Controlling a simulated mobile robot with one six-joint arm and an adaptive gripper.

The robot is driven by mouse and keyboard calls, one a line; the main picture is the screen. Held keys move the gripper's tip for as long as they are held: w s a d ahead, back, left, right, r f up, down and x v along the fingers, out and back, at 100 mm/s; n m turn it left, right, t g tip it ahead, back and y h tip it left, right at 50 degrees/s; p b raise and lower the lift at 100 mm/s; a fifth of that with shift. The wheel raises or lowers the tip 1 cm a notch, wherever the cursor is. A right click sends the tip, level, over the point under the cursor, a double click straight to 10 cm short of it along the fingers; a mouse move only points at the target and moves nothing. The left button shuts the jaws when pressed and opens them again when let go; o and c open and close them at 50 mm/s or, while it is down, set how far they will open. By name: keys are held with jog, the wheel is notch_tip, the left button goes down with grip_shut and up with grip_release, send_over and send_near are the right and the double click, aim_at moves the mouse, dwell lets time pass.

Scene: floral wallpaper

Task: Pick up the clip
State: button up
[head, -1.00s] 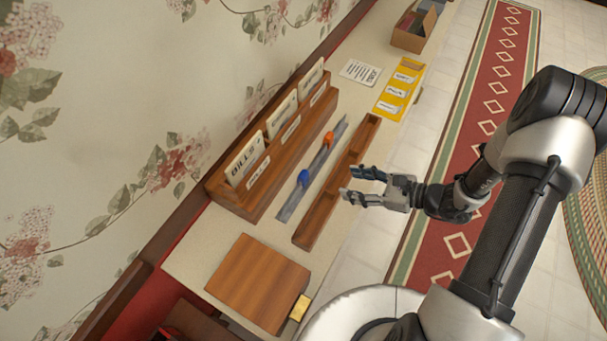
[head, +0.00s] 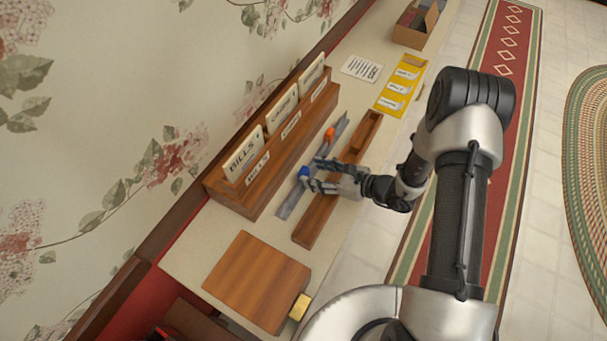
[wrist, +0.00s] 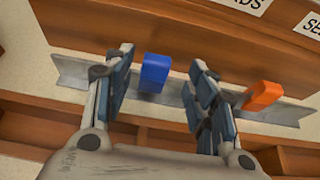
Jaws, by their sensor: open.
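A blue clip (head: 304,172) stands on a long grey metal strip (head: 291,203) on the shelf. An orange clip (head: 329,134) is on the same strip, farther back. My gripper (head: 314,174) is open at the blue clip. In the wrist view the blue clip (wrist: 154,73) shows between the two fingers of my gripper (wrist: 158,75), a little beyond the tips or level with them; I cannot tell which. It does not visibly touch either finger. The orange clip (wrist: 262,95) is outside the right finger.
A wooden letter holder (head: 262,187) with labelled cards stands behind the strip, near the wall. A long wooden tray (head: 314,222) lies in front, under my gripper. A wooden box (head: 257,281) is nearer, and a yellow card holder (head: 401,88) is farther along.

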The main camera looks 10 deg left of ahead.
aim_at(305, 171)
jog(key=b+x, duration=0.1)
jog(key=x, duration=0.3)
jog(key=shift+a, duration=0.5)
jog(key=shift+r, duration=0.1)
jog(key=shift+c, duration=0.6)
jog(key=c, duration=0.8)
